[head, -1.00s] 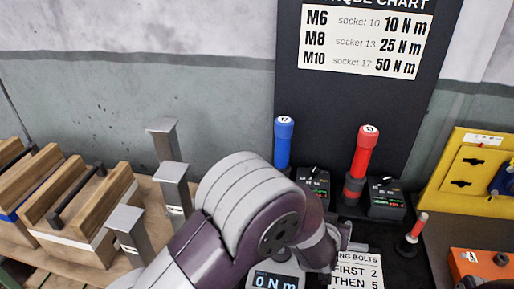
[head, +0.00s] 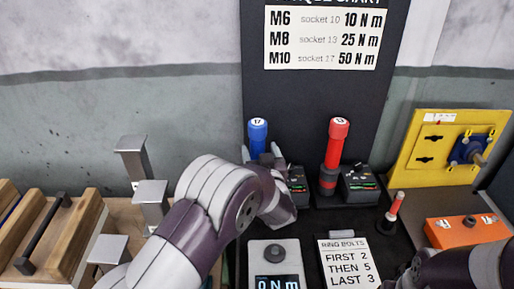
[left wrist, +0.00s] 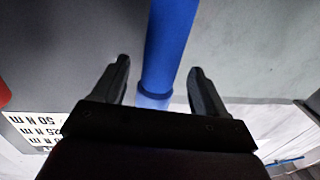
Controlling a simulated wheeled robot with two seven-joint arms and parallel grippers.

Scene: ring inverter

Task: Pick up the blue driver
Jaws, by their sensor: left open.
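The blue driver (head: 258,134), with a 17 on its cap, stands upright in front of the black board, left of the red driver (head: 335,143). My left gripper (head: 263,156) is at the blue driver, and its fingers and wrist hide the lower part. In the left wrist view the blue handle (left wrist: 171,38) runs between the two open fingers (left wrist: 160,72), with a gap on each side. The fingers are not closed on it. A forearm of mine shows at the lower right, but its gripper is out of sight.
A torque chart (head: 322,38) is on the board behind. A small readout box (head: 359,184) stands right of the red driver. A yellow panel (head: 410,171) and an orange block (head: 466,232) are at the right. Grey posts (head: 131,160) and wooden crates (head: 60,235) are at the left.

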